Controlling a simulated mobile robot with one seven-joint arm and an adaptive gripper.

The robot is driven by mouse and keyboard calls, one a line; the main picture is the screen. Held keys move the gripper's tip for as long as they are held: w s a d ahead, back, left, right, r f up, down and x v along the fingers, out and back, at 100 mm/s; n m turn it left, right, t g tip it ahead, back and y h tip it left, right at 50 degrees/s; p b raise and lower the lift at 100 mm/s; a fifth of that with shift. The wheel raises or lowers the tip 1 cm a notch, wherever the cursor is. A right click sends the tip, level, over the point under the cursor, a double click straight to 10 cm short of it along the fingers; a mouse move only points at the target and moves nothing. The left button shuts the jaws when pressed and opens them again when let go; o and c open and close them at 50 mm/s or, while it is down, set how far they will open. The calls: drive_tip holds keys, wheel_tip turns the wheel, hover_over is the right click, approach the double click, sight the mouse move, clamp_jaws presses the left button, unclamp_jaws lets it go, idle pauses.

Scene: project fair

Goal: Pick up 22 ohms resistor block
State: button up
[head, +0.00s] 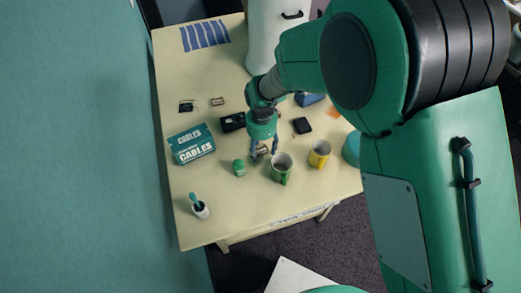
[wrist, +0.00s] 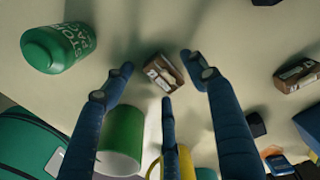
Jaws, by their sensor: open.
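A small brown block (wrist: 165,72) with pale markings on one face sits on the table, between my fingertips in the wrist view. A second brown block (wrist: 297,75) lies at the right edge of that view. I cannot read the markings well enough to tell which is the 22 ohms resistor block. My gripper (wrist: 158,78) is open, its fingers spread around the first block with gaps visible. In the head view my gripper (head: 264,151) points down at the table, partly hiding the block. A small brown block also lies farther back (head: 217,101).
A green mug (head: 281,167) and green container (head: 239,167) stand close beside my gripper. A yellow mug (head: 319,154) is to the right.

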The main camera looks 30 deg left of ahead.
sight(261, 150)
drive_tip(key=shift+c, duration=0.5)
drive_tip(key=c, duration=1.3)
drive_tip(key=shift+r, duration=0.1)
wheel_tip(261, 150, up, 10)
drive_tip(key=p, duration=0.1)
